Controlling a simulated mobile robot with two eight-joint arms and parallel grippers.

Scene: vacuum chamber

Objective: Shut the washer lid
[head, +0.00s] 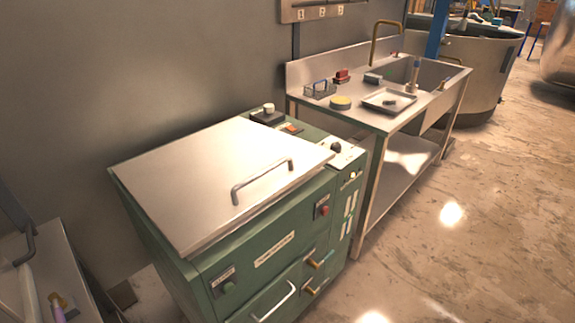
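The washer (272,254) is a green cabinet with a control panel on its right side. Its flat metal lid (215,180) lies level over the top, with a bar handle (262,181) near the front edge. The lid looks down on the cabinet; a small gap at its front edge cannot be ruled out from here. Neither my left nor my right gripper is in view.
The floor (455,225) at the right is clear.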

